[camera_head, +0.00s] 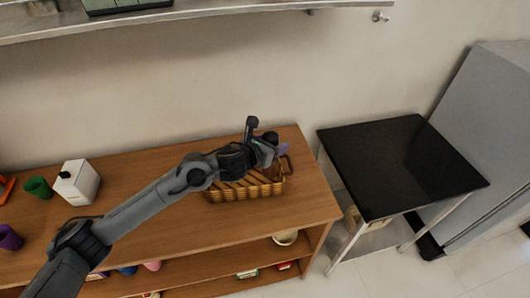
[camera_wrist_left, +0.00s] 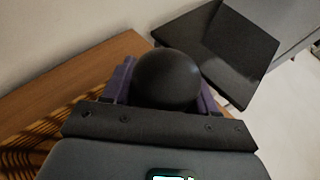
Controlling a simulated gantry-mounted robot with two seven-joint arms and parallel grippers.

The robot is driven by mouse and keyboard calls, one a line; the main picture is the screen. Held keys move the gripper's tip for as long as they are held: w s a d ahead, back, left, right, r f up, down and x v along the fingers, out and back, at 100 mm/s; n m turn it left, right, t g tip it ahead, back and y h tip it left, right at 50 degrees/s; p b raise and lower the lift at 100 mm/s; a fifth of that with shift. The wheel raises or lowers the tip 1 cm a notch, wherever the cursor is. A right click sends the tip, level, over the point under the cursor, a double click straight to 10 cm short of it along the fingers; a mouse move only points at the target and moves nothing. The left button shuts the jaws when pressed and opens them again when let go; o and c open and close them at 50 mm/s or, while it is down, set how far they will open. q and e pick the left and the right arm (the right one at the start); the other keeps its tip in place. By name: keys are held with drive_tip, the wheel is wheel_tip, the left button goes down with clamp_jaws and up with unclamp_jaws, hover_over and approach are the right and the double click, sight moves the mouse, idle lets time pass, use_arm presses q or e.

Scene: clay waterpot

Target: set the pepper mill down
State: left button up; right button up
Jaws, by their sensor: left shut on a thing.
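My left gripper (camera_head: 273,151) reaches in from the left and is over the right end of a wicker basket (camera_head: 246,189) on the wooden shelf unit. It is shut on the pepper mill, whose dark round top (camera_wrist_left: 168,78) sits between the purple fingers in the left wrist view. In the head view the mill's dark top (camera_head: 270,137) shows just above the gripper. The mill's lower part is mostly hidden by gripper and basket, so I cannot tell whether it touches anything. My right gripper is not in view.
The wooden top (camera_head: 300,208) is clear in front and right of the basket. A white canister (camera_head: 77,184), a green cup (camera_head: 38,187) and a purple cup (camera_head: 9,237) stand at left. A black-topped table (camera_head: 400,160) stands at right. A metal shelf (camera_head: 190,14) hangs above.

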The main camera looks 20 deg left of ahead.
use_arm(q)
drive_tip(key=w+a+f, duration=0.2)
drive_tip(key=a+f, duration=0.1)
drive_tip(key=f, duration=0.3)
drive_tip(key=shift+a+b, duration=0.15)
drive_tip(key=shift+b, duration=0.2)
drive_tip(key=shift+f, duration=0.15)
drive_tip(key=shift+f, duration=0.1)
drive_tip(key=o, duration=1.5)
drive_tip(key=shift+o, duration=0.2)
